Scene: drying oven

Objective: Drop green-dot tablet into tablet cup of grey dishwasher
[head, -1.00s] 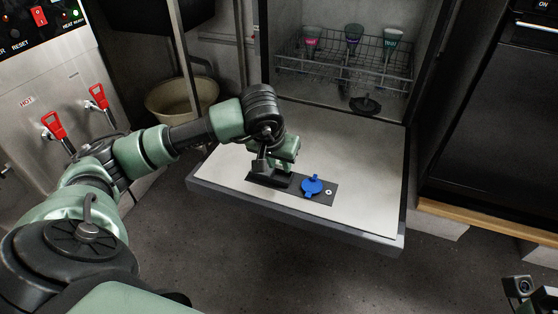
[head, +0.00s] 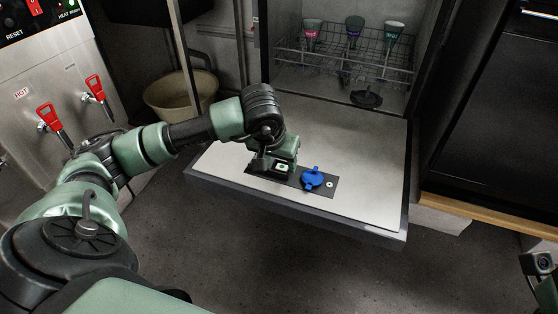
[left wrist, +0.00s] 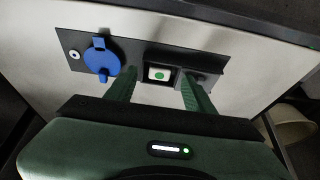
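The green-dot tablet (left wrist: 159,74) is a white block with a green dot, lying in the dark square tablet cup (left wrist: 147,61) in the left wrist view. It also shows in the head view (head: 283,167). The cup is part of a dark dispenser strip (head: 322,190) on the lowered door (head: 355,150) of the grey dishwasher. My left gripper (left wrist: 158,88) is open just above the cup, its two green fingers apart on either side of the tablet with a gap to it. In the head view my left gripper (head: 282,152) partly hides the cup.
A blue round cap (head: 312,178) sits on the strip right of the cup. A wire rack (head: 345,65) with several glasses stands in the dishwasher. A tan basin (head: 180,97) is to the left. The door's right side is clear.

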